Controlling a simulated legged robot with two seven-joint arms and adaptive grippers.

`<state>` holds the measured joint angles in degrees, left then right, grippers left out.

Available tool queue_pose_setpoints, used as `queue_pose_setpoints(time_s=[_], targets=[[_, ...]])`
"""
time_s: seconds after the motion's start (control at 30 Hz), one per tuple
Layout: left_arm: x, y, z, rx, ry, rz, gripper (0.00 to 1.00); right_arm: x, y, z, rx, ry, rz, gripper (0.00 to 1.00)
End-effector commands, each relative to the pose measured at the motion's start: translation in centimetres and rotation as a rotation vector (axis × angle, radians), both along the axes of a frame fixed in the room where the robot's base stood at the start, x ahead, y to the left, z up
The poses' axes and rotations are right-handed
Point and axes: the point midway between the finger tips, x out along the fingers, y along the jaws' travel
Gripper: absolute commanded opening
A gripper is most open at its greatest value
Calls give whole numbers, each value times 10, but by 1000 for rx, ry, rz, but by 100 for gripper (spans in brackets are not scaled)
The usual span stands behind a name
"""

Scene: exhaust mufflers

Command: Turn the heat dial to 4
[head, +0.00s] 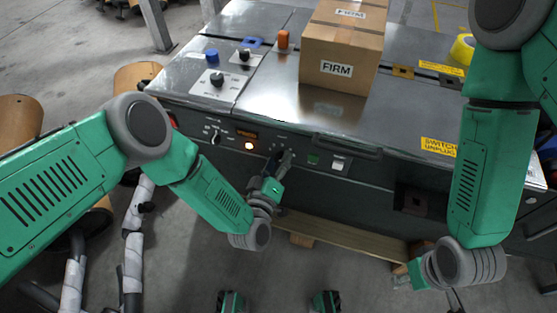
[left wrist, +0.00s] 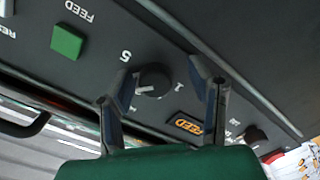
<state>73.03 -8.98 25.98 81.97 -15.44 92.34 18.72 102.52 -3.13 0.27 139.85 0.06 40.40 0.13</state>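A dark round dial (left wrist: 155,78) on the machine's front panel shows in the left wrist view, upside down, with marks 5 and 1 beside it. A pale line on the dial points to the lower left; its number there cannot be read, nor can the dial's name. My left gripper (left wrist: 160,85) has one finger on either side of the dial, with visible gaps; contact cannot be told. In the head view this gripper (head: 284,160) hides the dial. My right gripper (head: 417,273) hangs low at the right, away from the panel, its fingers not clearly visible.
A green FEED button (head: 313,159) and a white switch (head: 338,162) sit right of the dial. An orange display (head: 247,134), a lit lamp (head: 249,146) and another knob (head: 213,135) are left. A cardboard box (head: 340,55) stands on the machine top.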

Motion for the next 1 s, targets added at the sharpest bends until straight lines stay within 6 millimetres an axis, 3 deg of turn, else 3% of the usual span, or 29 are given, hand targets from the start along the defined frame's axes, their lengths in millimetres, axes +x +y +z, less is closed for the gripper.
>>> queue_pose_setpoints(time_s=[0.23, 0.5, 0.7, 1.0], targets=[[-18, 5, 0, -1, 1, -2, 48, -2, 0, 1, 0, -2, 0, 40], [-73, 24, -1, 1, 5, -1, 48, -1, 0, 1, -1, -3, 0, 40], [-103, 34, -1, -1, 4, -1, 48, -1, 0, 1, 0, -3, 0, 40], [-115, 39, -1, 1, 3, 0, 48, -1, 0, 1, 0, -2, 0, 40]])
